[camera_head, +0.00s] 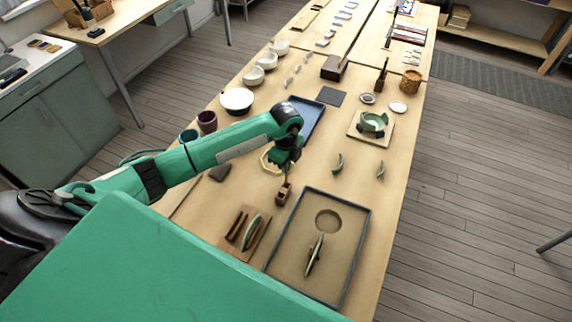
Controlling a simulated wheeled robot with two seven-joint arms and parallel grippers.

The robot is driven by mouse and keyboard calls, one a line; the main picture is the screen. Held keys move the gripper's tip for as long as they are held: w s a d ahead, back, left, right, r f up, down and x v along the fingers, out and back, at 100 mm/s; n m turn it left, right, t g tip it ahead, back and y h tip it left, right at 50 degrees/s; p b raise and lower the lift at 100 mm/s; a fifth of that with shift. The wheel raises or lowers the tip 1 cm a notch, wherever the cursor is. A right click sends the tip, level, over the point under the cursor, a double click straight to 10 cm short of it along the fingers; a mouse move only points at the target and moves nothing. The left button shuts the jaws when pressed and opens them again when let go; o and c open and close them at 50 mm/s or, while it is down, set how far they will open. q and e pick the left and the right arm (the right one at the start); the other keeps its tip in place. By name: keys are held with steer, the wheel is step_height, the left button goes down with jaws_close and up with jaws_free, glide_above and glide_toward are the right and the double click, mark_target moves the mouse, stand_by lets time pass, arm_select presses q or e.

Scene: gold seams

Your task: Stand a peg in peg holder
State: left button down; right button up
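My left gripper (284,166) points down over the table, above a small brown wooden block (282,196) that looks like the peg holder. A short thin brown piece, perhaps the peg, shows between the gripper and the block. It is too small to tell whether the fingers hold it or whether it stands in the block. The finger opening is also unclear. Dark brown sticks (236,225) lie on a wooden board (231,243) beside a green curved shard (252,232). My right gripper is not in view.
A dark-rimmed tray (362,245) with a round recess and a greenish piece (315,254) lies right of the block. A blue tray (312,115), white bowls (237,100), cups (207,121) and a green broken bowl (373,122) stand farther back. Two green shards (338,163) lie at right.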

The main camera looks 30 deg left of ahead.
arm_select(q)
steer(key=shift+f+b, duration=1.45)
steer(key=shift+f, duration=0.7)
stand_by(1.2)
steer(key=c, duration=1.6)
jaws_free()
steer(key=shift+o, duration=0.4)
steer(key=o, duration=0.4)
steer(key=shift+r, duration=0.15)
steer(key=shift+r+p, duration=2.15)
steer(key=shift+r, duration=0.75)
